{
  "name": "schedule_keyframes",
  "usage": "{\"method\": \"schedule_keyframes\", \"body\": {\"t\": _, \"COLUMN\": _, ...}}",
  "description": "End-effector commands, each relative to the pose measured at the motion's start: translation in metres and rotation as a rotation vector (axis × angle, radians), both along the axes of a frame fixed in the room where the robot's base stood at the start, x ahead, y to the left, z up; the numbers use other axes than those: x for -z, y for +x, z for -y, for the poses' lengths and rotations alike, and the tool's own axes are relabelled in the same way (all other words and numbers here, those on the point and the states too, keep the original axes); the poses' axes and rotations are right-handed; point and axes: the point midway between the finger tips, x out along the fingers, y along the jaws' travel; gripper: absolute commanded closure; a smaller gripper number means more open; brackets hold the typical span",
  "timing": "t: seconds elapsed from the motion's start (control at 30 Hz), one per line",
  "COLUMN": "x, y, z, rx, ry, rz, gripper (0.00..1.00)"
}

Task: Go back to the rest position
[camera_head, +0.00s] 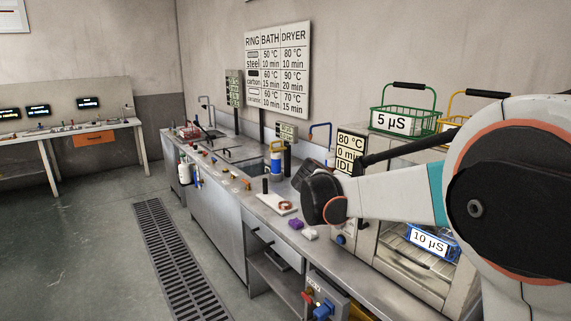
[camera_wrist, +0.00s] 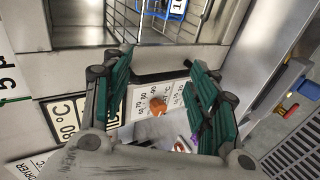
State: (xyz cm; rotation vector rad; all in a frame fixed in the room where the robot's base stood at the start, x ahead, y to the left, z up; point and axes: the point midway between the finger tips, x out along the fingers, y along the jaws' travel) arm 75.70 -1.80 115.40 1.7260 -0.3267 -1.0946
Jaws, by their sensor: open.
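My gripper (camera_wrist: 160,62) is open in the wrist view, its two green-padded fingers spread apart with nothing between them. Beyond the fingers is a white panel with printed numbers and an orange knob (camera_wrist: 157,106). In the head view my arm reaches left from the right edge over the bench, and its dark end hides part of the worktop; the fingers cannot be made out there. A blue basket (camera_head: 430,243) labelled 10 µS sits inside the open dryer (camera_head: 398,272). The basket also shows at the top of the wrist view (camera_wrist: 168,9).
A green basket (camera_head: 405,121) labelled 5 µS and a yellow basket (camera_head: 452,131) stand on top of the dryer. The long steel bench (camera_head: 213,186) holds a sink and small parts. Open floor (camera_head: 90,235) and a drain grate (camera_head: 175,265) lie to the left.

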Motion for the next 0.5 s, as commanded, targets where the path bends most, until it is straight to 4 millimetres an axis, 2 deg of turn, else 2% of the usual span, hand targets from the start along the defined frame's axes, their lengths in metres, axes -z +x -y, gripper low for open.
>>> {"method": "schedule_keyframes", "body": {"t": 0.03, "x": -0.005, "y": -0.018, "z": 0.006, "rx": 0.007, "ry": 0.041, "rz": 0.000, "gripper": 0.46}}
{"method": "schedule_keyframes", "body": {"t": 0.2, "x": -0.013, "y": -0.074, "z": 0.018, "rx": 0.030, "ry": 0.192, "rz": 0.006, "gripper": 0.46}}
{"method": "schedule_keyframes", "body": {"t": 0.5, "x": -0.010, "y": -0.177, "z": 0.024, "rx": 0.079, "ry": 0.460, "rz": 0.033, "gripper": 0.46}}
